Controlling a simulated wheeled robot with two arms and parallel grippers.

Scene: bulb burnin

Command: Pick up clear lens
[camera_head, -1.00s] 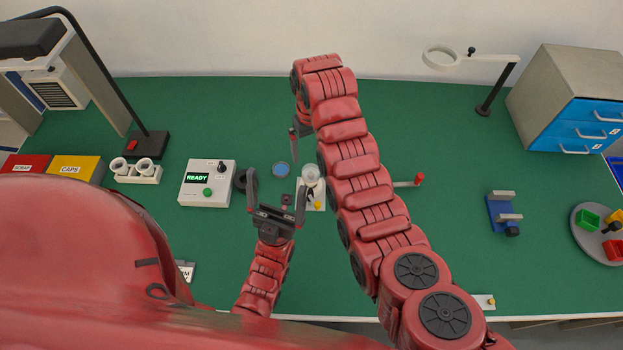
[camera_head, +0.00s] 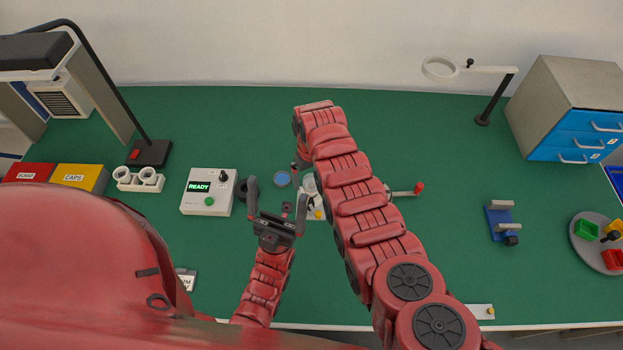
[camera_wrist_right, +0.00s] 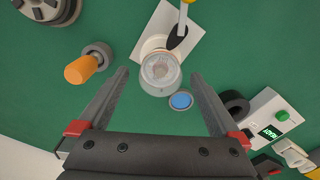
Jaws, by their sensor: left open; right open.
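A clear, round, cup-like piece, which looks like the clear lens (camera_wrist_right: 160,72), sits on a white fixture plate (camera_wrist_right: 185,30) with a yellow-tipped black lever. In the head view the clear piece (camera_head: 309,186) is partly hidden by my right arm. My right gripper (camera_wrist_right: 159,74) is open and empty; in the right wrist view the clear piece appears between its fingertips. I cannot tell the remaining height gap. My left gripper (camera_head: 277,194) is open and empty over the mat, left of the fixture.
A blue disc (camera_head: 282,179) lies close beside the fixture. A black ring (camera_wrist_right: 234,104) and the READY box (camera_head: 208,191) are to its left in the head view. An orange-handled tool (camera_wrist_right: 86,66) stands near my gripper. A red-knobbed lever (camera_head: 418,188) is right of my arm.

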